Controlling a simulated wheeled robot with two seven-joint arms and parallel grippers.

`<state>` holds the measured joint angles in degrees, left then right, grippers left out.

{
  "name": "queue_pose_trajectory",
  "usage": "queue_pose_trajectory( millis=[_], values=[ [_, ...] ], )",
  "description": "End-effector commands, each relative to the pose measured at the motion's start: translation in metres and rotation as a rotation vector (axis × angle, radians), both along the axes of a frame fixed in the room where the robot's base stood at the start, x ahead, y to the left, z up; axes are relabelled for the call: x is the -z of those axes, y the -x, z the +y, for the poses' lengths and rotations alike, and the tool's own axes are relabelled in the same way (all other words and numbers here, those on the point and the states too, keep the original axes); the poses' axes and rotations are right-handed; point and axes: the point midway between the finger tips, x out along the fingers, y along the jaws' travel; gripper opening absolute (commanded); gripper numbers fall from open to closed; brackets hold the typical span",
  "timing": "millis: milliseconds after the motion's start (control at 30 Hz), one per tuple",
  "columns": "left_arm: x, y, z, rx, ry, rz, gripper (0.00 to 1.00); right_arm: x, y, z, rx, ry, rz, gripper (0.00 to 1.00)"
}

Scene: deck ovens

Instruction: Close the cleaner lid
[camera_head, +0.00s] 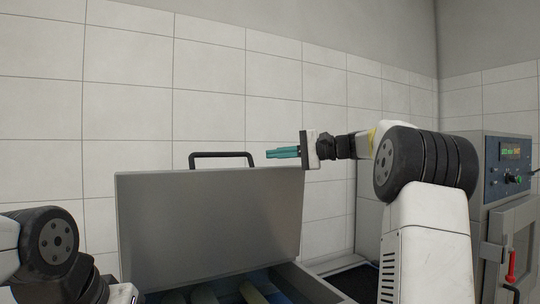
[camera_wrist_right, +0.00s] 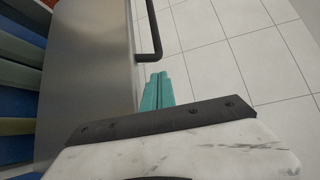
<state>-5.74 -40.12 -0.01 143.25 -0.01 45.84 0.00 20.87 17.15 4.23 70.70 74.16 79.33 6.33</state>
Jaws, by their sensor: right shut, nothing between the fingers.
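The cleaner lid (camera_head: 210,225) is a grey metal panel standing raised, with a black bar handle (camera_head: 221,156) on its top edge. Below it the cleaner's open inside shows, with blue and yellowish rollers (camera_head: 255,293). My right gripper (camera_head: 270,154) has teal fingers, shut and empty, just above and behind the lid's top right corner, pointing left toward the handle. In the right wrist view the fingers (camera_wrist_right: 156,76) lie beside the lid (camera_wrist_right: 92,70), close to the handle (camera_wrist_right: 152,35). My left arm shows at the lower left, its gripper out of frame.
A white tiled wall (camera_head: 125,60) stands behind the cleaner.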

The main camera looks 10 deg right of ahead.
Motion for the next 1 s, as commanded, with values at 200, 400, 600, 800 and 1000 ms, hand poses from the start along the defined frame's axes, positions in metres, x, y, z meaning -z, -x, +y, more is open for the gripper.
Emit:
queue_pose_trajectory(
  millis=[200, 400, 600, 800, 1000],
  values=[
    [0.000, 0.000, 0.000, 0.000, 0.000, 0.000, 0.36, 0.005, -0.018, 0.036, -0.003, 0.000, 0.001, 0.00],
    [0.000, 0.000, 0.000, 0.000, 0.000, 0.000, 0.36, 0.006, -0.026, 0.051, -0.001, 0.001, 0.001, 0.00],
    [0.000, 0.000, 0.000, 0.000, 0.000, 0.000, 0.36, 0.007, -0.028, 0.053, 0.001, 0.001, 0.000, 0.00],
    [0.000, 0.000, 0.000, 0.000, 0.000, 0.000, 0.36, 0.007, -0.028, 0.053, 0.001, 0.001, 0.000, 0.00],
    [0.000, 0.000, 0.000, 0.000, 0.000, 0.000, 0.36, 0.007, -0.023, 0.052, 0.001, -0.008, -0.023, 0.00]
  ],
)
